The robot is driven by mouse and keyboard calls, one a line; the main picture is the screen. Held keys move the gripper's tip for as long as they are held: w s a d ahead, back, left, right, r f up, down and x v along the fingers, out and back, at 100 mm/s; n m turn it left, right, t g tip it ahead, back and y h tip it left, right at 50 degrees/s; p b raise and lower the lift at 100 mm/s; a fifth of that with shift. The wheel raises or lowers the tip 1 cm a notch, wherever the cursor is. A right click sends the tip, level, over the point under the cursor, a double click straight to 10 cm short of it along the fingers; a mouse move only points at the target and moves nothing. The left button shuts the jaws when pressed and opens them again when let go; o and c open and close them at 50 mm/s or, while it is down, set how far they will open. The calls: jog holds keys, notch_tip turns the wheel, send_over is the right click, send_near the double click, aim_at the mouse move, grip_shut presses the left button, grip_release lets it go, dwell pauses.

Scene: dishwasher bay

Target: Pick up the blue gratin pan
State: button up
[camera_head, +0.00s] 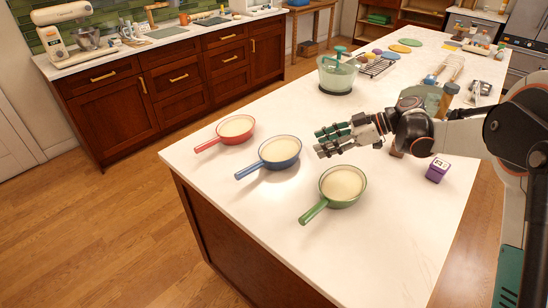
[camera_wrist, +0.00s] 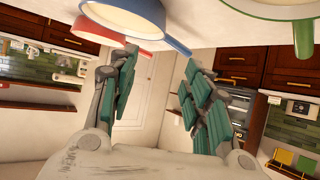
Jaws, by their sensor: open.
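The blue gratin pan (camera_head: 292,163) sits on the white island counter, between a red pan and a green pan. It has a pale filling, and its handle points to the lower left. My gripper (camera_head: 320,141) is just right of the blue pan, its fingers pointing left towards it. The fingers are open, with nothing between them. In the wrist view, the blue pan (camera_wrist: 178,42) shows at the top, beyond the open fingertips of my gripper (camera_wrist: 160,56).
The red pan (camera_head: 219,140) stands left of the blue pan, and the green pan (camera_head: 313,210) stands in front and to the right. A purple box (camera_head: 437,170) sits below my arm. A clear bowl (camera_head: 337,80) stands behind. The front of the counter (camera_head: 370,260) is clear.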

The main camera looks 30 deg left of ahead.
jog(key=a+f+n, duration=0.1)
jog(key=a+f+n+g, duration=0.1)
jog(key=f, duration=0.1)
jog(key=a+f+n+g+y, duration=0.1)
jog(key=a, duration=0.1)
jog(key=shift+w+f+n, duration=0.25)
jog(key=shift+f+n, duration=0.05)
jog(key=shift+f, duration=0.1)
jog(key=b, duration=0.2)
send_near(267, 162)
jog(key=x, duration=0.3)
jog(key=shift+w+a+f, duration=0.2)
jog(key=shift+f, duration=0.2)
jog(key=shift+w+b+x, duration=0.2)
jog(key=shift+b+x, duration=0.85)
jog(key=shift+x, duration=1.65)
grip_shut()
